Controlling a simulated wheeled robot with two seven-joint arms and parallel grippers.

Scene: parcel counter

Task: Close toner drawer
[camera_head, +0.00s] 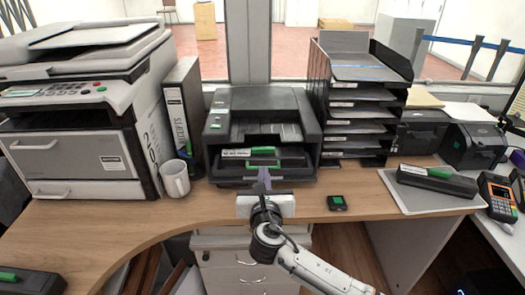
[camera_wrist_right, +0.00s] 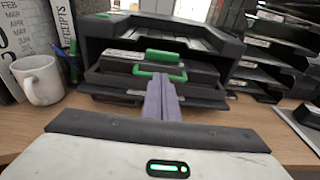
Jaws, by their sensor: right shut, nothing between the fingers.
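The dark printer (camera_head: 262,103) stands on the wooden counter. Its toner drawer (camera_head: 225,171) sticks out at the front, below the output slot; it also shows in the right wrist view (camera_wrist_right: 108,82). A black toner cartridge with a green grip (camera_wrist_right: 174,58) lies in the drawer, and a green handle (camera_wrist_right: 160,74) is on the drawer's front. My right gripper (camera_head: 263,172) is shut and empty, its fingertips at the middle of the drawer front by the handle (camera_wrist_right: 163,82). The fingers hide part of the handle; I cannot tell whether they touch. My left gripper is out of view.
A white mug (camera_head: 174,179) and a binder (camera_head: 184,115) stand left of the printer, beside a large copier (camera_head: 80,110). A paper-tray stack (camera_head: 358,105) stands right.

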